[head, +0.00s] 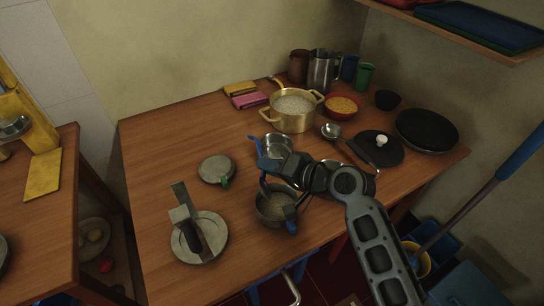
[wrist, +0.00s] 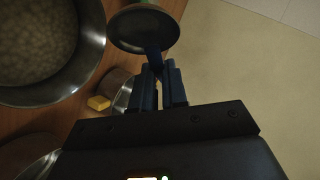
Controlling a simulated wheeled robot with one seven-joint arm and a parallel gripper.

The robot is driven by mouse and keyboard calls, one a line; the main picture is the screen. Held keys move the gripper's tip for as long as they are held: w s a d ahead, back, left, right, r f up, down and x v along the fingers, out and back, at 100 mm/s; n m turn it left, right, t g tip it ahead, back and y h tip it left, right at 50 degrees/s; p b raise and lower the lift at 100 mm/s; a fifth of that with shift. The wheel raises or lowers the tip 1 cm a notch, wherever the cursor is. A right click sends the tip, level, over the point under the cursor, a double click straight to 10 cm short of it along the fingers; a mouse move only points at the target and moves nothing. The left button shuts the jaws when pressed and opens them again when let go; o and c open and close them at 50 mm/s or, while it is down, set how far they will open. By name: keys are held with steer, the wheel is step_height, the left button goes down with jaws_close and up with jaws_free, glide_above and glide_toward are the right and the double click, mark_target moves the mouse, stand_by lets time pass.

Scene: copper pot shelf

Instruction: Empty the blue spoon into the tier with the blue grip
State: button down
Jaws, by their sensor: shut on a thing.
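My gripper (head: 266,164) is over the middle of the table, with its dark fingers (wrist: 160,88) shut on a slim blue handle (wrist: 153,56), which I take for the blue spoon. A dark round shape (wrist: 143,30) lies just beyond the fingertips; I cannot tell if it is the spoon's bowl. A grain-filled vessel (wrist: 45,45) fills the wrist view's left.
A grey lid (head: 214,167) with a green knob and a metal carrier stand (head: 203,243) are at left. A brass pot (head: 291,122), red bowl (head: 342,106), ladle (head: 331,130), black lid (head: 378,152) and pan (head: 427,130) crowd the back right.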

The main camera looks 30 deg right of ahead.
steer(key=shift+w+a+r+n+g+h+p, duration=0.1)
steer(key=shift+a+r+n+g+h+p, duration=0.3)
steer(key=shift+p, duration=0.95)
steer(key=shift+a+f+n+g+h+p, duration=0.1)
steer(key=shift+n+g+h+p, duration=0.25)
steer(key=shift+h+p, duration=0.7)
steer(key=shift+a+f+n, duration=0.1)
steer(key=shift+f+n, duration=0.1)
steer(key=shift+n, duration=0.05)
steer(key=shift+w+a+g, duration=0.1)
steer(key=shift+a+g, duration=0.1)
steer(key=shift+g, duration=0.05)
steer(key=a+r+n+h, duration=0.1)
steer(key=a+r+n+g+h, duration=0.1)
steer(key=h, duration=0.1)
steer(key=w+a+r+n+h, duration=0.1)
steer(key=a+h, duration=0.1)
steer(key=shift+w+a+r+g, duration=0.1)
steer(key=shift+r+g, duration=0.15)
steer(key=shift+g, duration=0.15)
steer(key=shift+r, duration=3)
